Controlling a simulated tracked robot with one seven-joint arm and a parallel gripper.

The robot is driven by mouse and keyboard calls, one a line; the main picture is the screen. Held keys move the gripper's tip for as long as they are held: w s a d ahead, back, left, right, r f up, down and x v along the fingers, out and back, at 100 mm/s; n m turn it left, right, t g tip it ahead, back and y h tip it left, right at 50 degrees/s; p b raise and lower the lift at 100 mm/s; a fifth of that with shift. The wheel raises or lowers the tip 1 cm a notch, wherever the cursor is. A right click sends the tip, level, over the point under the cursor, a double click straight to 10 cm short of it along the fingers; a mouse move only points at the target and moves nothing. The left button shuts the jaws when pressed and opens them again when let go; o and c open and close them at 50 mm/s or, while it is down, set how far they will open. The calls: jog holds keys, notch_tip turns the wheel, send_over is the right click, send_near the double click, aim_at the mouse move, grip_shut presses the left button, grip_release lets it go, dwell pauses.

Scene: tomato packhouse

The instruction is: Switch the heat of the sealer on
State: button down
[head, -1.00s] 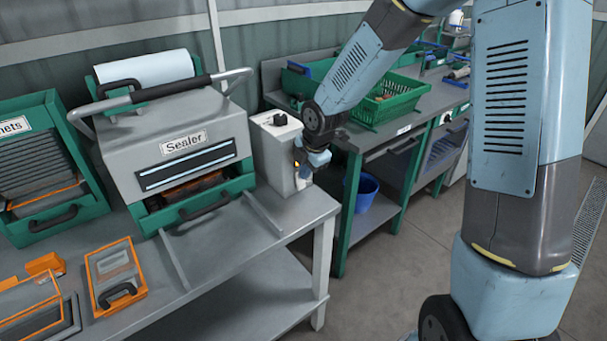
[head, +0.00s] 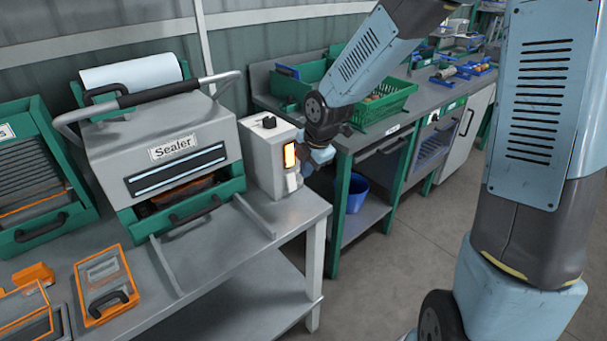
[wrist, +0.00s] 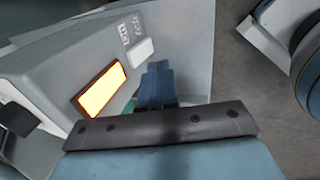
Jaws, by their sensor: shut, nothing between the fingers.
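The sealer (head: 170,135) is a grey press with a labelled hood and a bar handle. Its grey control box (head: 262,165) stands at its right. A switch (head: 290,154) on the box's right face glows orange; it also shows lit in the wrist view (wrist: 102,90). A white piece (wrist: 140,50) is beside the switch on the same face. My gripper (head: 318,155) is just right of the box; in the wrist view its blue fingers (wrist: 155,82) are together and empty, apart from the glowing switch. A black knob (head: 265,122) is on top of the box.
An orange-edged tray (head: 101,283) lies on the bench front left. A green drawer unit (head: 35,190) is at the far left. The second bench with a green crate (head: 385,108) stands behind my gripper. A blue bucket (head: 354,192) is below it.

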notch_tip(320, 180, up, 7)
jog(key=shift+s, duration=0.4)
jog(key=shift+d+r, duration=0.1)
